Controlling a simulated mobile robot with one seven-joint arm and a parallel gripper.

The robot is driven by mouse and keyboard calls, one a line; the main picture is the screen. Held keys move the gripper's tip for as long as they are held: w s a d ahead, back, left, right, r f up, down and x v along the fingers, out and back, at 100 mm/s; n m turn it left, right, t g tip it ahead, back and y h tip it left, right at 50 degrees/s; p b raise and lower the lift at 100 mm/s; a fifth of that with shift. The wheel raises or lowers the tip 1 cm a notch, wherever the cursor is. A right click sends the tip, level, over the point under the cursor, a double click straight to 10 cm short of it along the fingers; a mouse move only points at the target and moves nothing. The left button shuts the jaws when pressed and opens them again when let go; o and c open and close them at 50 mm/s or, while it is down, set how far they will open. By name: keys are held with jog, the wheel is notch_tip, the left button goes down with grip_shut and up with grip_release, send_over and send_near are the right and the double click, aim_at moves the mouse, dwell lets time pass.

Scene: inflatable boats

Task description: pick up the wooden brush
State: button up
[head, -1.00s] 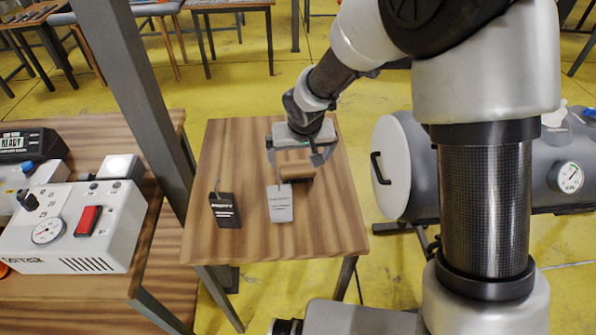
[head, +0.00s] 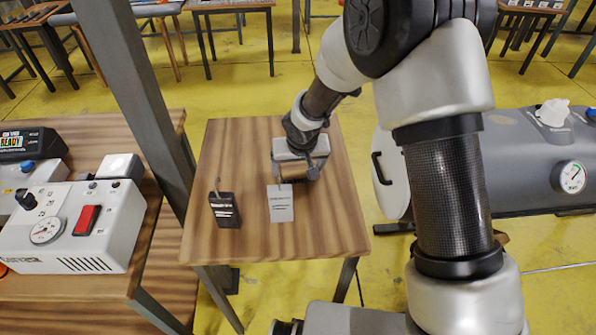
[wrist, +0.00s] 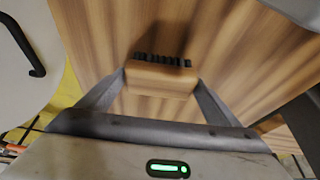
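The wooden brush (wrist: 160,78) has a light brown block with a row of dark bristles along one side. In the wrist view it lies on the wooden tabletop between the fingertips of my gripper (wrist: 161,80). The fingers are spread, one at each end of the block, with almost no visible gap; firm contact cannot be made out. In the head view, my gripper (head: 297,175) is low over the table and covers much of the brush.
A grey post (head: 140,90) and a white control box (head: 75,225) stand left. A grey tank (head: 525,165) stands right.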

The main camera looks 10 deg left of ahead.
aim_at(298, 166)
jog(key=c, duration=0.7)
jog(key=shift+r, duration=0.15)
notch_tip(298, 166, up, 10)
jog(key=shift+f+p, duration=0.1)
jog(key=shift+p, duration=0.65)
